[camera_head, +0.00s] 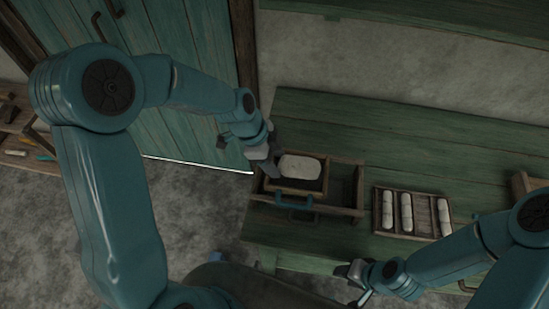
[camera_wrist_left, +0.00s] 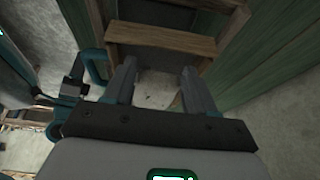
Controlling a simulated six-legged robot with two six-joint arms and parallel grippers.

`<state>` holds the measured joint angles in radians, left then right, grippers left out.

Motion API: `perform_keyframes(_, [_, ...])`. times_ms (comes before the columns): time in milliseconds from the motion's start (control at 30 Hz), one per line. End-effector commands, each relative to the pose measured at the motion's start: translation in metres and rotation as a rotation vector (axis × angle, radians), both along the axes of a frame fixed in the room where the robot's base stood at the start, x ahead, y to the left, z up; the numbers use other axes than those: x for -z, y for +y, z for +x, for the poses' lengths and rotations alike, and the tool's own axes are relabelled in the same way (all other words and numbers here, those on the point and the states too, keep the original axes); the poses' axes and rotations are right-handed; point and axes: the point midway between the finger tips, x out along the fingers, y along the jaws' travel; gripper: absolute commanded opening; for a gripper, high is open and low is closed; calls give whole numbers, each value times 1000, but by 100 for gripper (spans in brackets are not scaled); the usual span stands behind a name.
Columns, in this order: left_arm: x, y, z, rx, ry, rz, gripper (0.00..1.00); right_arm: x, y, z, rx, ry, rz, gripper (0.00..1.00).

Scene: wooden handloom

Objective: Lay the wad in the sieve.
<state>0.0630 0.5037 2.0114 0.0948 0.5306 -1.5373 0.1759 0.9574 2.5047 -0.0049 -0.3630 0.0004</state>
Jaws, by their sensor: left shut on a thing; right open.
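The wad (camera_head: 300,167) is a pale, off-white rounded block. My left gripper (camera_head: 270,164) is shut on it from its left side. In the left wrist view the wad (camera_wrist_left: 157,90) shows between the two fingers. The wad is over a small square wooden frame (camera_head: 290,190) with a dark inside and a teal handle, which looks like the sieve. I cannot tell whether the wad touches its bottom. My right gripper (camera_head: 356,273) is open and empty, low at the bench's front.
The frame sits in a longer wooden holder (camera_head: 345,211) on the green plank bench (camera_head: 420,140). To its right is a divided wooden tray (camera_head: 375,208) with several white rolls. Green doors (camera_head: 190,120) stand at the left. The bench behind the frame is clear.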

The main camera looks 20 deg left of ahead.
Motion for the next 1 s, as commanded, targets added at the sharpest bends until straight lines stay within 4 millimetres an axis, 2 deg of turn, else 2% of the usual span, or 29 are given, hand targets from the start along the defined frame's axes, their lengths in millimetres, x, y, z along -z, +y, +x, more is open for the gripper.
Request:
perform_keyframes(400, [0, 0, 1, 0, 0, 0, 27, 6, 0, 0, 0, 0, 0, 43])
perform_keyframes(433, [0, 0, 1, 0, 0, 0, 59, 6, 0, 0, 0, 0, 0, 43])
perform_keyframes(500, [0, 0, 1, 0, 0, 0, 82, 6, 0, 0, 0, 0, 0, 43])
perform_keyframes(533, [0, 0, 1, 0, 0, 0, 85, 6, 0, 0, 0, 0, 0, 43])
perform_keyframes(733, [0, 0, 1, 0, 0, 0, 85, 6, 0, 0, 0, 0, 0, 43])
perform_keyframes(767, [0, 0, 1, 0, 0, 0, 95, 6, 0, 0, 0, 0, 0, 43])
perform_keyframes(800, [0, 0, 1, 0, 0, 0, 100, 6, 0, 0, 0, 0, 0, 43])
perform_keyframes(1000, [0, 0, 0, 0, 1, 0, 100, 6, 0, 0, 0, 0, 0, 43])
